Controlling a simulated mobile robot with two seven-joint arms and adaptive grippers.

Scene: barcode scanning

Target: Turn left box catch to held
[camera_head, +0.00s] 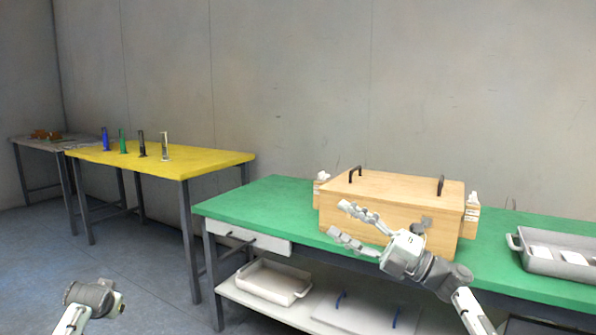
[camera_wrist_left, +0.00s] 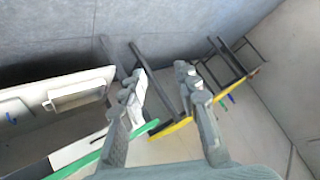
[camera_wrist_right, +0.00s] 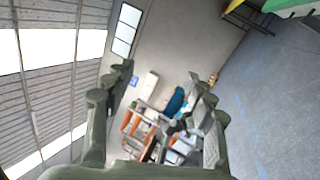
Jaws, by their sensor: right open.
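A wooden box (camera_head: 390,192) with a lid and two black handles sits on the green table (camera_head: 262,205). A small white left catch (camera_head: 322,176) shows at its left end, and a white right catch (camera_head: 473,198) at its right end. I cannot tell the left catch's setting. My right gripper (camera_head: 341,220) is open and empty, overlapping the box's front in the head view; its spread fingers also show in the right wrist view (camera_wrist_right: 160,85). My left gripper is low at the left in the head view; its fingers are apart and empty in the left wrist view (camera_wrist_left: 157,82).
A grey tray (camera_head: 560,262) with white items stands right of the box. A lower shelf holds a white tray (camera_head: 272,282) and a lid with blue handles. A yellow table (camera_head: 215,162) with several coloured upright items stands at the left. The green table's left end is clear.

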